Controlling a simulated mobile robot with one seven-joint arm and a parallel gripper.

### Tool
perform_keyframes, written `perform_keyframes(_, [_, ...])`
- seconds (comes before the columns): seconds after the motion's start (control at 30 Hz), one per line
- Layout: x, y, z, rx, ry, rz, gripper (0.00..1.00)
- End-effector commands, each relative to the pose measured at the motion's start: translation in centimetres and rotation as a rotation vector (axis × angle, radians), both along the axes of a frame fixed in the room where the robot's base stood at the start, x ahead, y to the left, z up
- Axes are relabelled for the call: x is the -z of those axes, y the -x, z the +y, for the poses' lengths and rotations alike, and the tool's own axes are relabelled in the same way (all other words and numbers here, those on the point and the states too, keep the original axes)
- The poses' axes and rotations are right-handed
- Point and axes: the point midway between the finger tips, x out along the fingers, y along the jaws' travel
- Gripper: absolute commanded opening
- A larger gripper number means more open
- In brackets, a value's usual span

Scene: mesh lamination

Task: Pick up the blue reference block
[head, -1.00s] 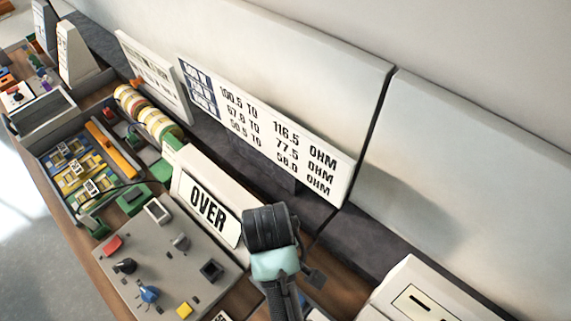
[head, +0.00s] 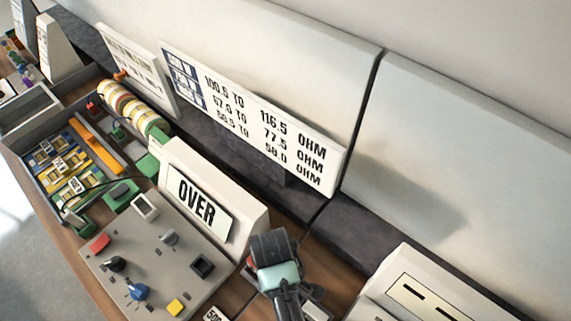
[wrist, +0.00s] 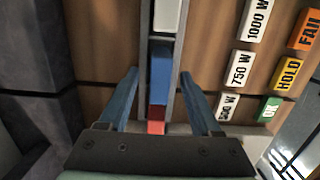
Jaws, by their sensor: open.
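The blue reference block (wrist: 160,72) lies in a narrow grey-railed holder (wrist: 145,50), seen in the wrist view. A red block (wrist: 156,121) sits at its near end and a white block (wrist: 167,14) at its far end. My gripper (wrist: 160,74) is open, with one finger on each side of the holder and the blue block between them in the picture. I cannot tell whether the fingers touch anything. In the head view my arm hides the blue block, and the fingertips cannot be made out.
White labels for 1000 W (wrist: 257,18), 750 W (wrist: 241,68) and 500 W lie right of the holder, beside FAIL, HOLD and OK tiles. The OVER sign (head: 197,203) and grey control panel (head: 150,262) stand left of my arm. A white slotted box (head: 425,295) is at right.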

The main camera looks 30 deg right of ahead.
Motion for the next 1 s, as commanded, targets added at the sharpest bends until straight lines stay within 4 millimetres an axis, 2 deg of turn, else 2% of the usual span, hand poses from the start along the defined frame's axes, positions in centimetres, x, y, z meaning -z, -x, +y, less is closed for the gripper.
perform_keyframes(0.2, [2.4, 0.2, 0.0, 0.0, 0.0, 0.0, 0.65])
perform_keyframes(0.5, [2.7, 0.2, 0.0, 0.0, 0.0, -0.002, 0.63])
perform_keyframes(0.83, [2.7, 0.2, 0.0, 0.0, 0.0, -0.002, 0.04])
perform_keyframes(0.87, [2.7, 0.2, 0.0, 0.0, 0.0, -0.002, 0.0])
perform_keyframes(1.0, [2.7, 0.2, 0.0, 0.0, 0.0, -0.002, 0.0])
